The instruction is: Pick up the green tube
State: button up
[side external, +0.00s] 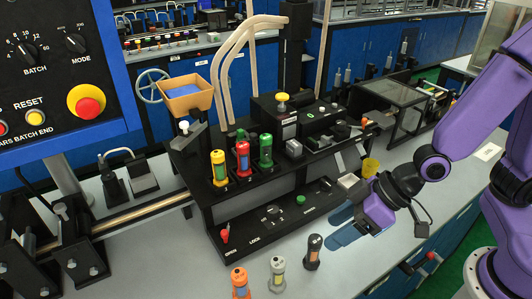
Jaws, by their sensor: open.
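The green tube (265,150) stands upright on the black rack (222,207), the rightmost of three coloured tubes in a row. The red tube (243,157) stands just left of it and the yellow tube (218,167) left of that. My gripper (353,203) is to the right of the rack and lower than the green tube in the picture, well apart from it. Its jaws are open, and I see nothing held between them. The lower part of the green tube is partly hidden by its holder.
An orange tube (240,283), a grey tube (277,274) and a black tube (313,251) stand on the bench in front. A black machine (318,130) with a yellow knob stands behind the tubes. A control panel (60,70) fills the upper left. The front bench is otherwise mostly clear.

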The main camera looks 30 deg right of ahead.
jog(key=w+f+m+t, duration=0.1)
jog(key=w+m+t, duration=0.2)
jog(key=w+t, duration=0.35)
jog(key=m+t+h, duration=0.2)
jog(key=t, duration=0.5)
send_near(269, 144)
jog(key=shift+x, duration=4.1)
jog(key=shift+d+x, duration=0.1)
jog(key=shift+x, duration=1.25)
jog(key=shift+d+x, duration=0.15)
jog(key=shift+x, duration=1.2)
jog(key=shift+f, duration=0.2)
jog(key=c, duration=1.1)
